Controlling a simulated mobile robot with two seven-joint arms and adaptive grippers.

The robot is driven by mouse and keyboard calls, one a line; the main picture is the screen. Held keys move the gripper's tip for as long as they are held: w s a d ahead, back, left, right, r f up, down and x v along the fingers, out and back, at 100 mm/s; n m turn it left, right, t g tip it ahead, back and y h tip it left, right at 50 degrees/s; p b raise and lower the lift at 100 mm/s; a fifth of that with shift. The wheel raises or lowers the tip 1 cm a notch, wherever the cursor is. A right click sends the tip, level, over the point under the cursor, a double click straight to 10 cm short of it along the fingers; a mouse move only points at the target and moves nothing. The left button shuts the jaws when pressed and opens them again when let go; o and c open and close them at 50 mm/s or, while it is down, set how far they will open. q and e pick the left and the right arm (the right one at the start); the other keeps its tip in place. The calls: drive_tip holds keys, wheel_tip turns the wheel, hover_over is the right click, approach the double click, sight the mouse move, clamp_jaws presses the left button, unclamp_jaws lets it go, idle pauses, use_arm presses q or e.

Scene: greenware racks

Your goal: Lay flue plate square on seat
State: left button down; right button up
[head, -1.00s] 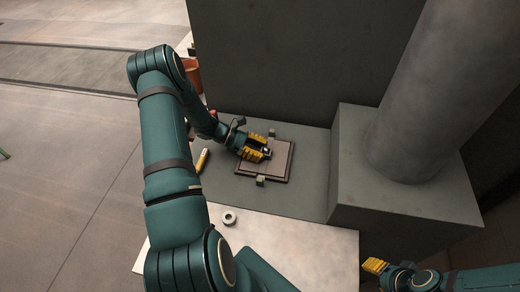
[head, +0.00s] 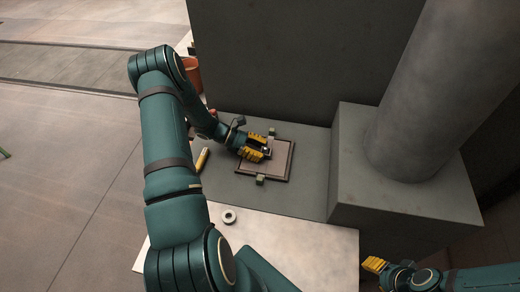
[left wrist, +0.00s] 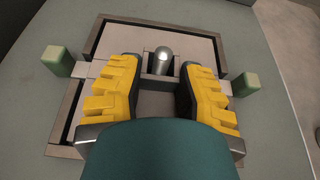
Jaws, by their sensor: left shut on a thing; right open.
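The flue plate (head: 276,165) is a flat, pale brown square, also in the left wrist view (left wrist: 122,45). It lies within the dark-edged seat (head: 281,182) on the grey ledge. In the left wrist view, uneven dark gaps show between plate and seat edges, so the plate looks slightly turned. Whether it lies fully down I cannot tell. My left gripper (head: 266,153) is over the plate, shut on its middle grip; a rounded metal knob (left wrist: 161,60) shows between the yellow fingers. The fingers hide part of the plate. My right gripper (head: 375,265) is open and empty at the lower right.
Small green blocks (head: 260,180) (head: 271,132) stand at two opposite sides of the seat. A thick grey pipe (head: 430,90) rises from a raised block at right, and a wall stands behind. A ring (head: 229,216) lies on the pale table; a yellow object (head: 202,159) lies left.

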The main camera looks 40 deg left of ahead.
use_arm(q)
drive_tip(key=shift+c, duration=0.2)
unclamp_jaws()
idle(0.3)
drive_tip(key=shift+a, duration=0.1)
drive_tip(key=shift+b+v, duration=0.3)
drive_tip(key=shift+v, duration=2.6)
drive_tip(key=shift+s, duration=0.1)
